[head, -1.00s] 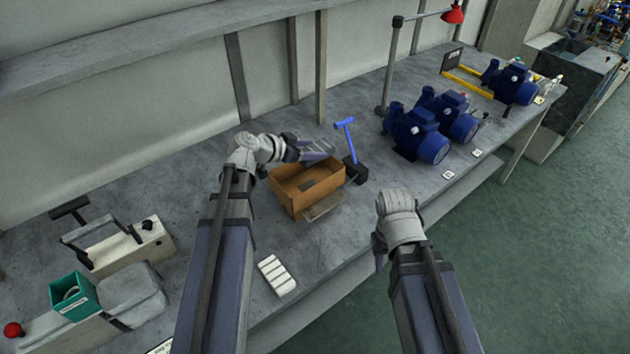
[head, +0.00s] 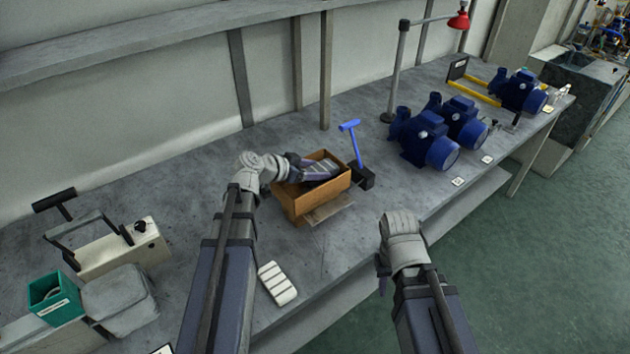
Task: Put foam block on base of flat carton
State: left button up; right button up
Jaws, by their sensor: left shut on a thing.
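The brown carton (head: 296,207) stands open-topped on the bench, with a flap out at its front. My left gripper (head: 318,168) reaches into the carton's opening from the left. It is shut on a grey block, which appears to be the foam block (head: 325,167), low in the opening. The carton's base is hidden, so I cannot tell whether the block touches it. My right gripper (head: 384,274) hangs over the bench's front edge, away from the carton. Its fingers are mostly hidden behind the wrist.
A white ribbed block (head: 277,284) lies in front. Blue pumps (head: 430,138) stand right. A sealer-like device (head: 112,245) and green bin (head: 54,298) are left.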

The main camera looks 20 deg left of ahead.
pick_arm(q)
notch_tip(320, 180, down, 3)
jog(key=shift+f+b, duration=0.1)
jog(key=shift+b, duration=1.1)
jog(key=o, duration=1.3)
jog(key=shift+s+a+r, duration=0.1)
jog(key=shift+s+r, duration=0.05)
jog(key=shift+r, duration=0.15)
jog(key=p+v, duration=0.5)
jog(key=v, duration=0.5)
jog(key=shift+s+r+p, duration=0.1)
jog(key=shift+p, duration=0.2)
jog(key=shift+s+a+r, duration=0.2)
jog(key=shift+s+a, duration=0.25)
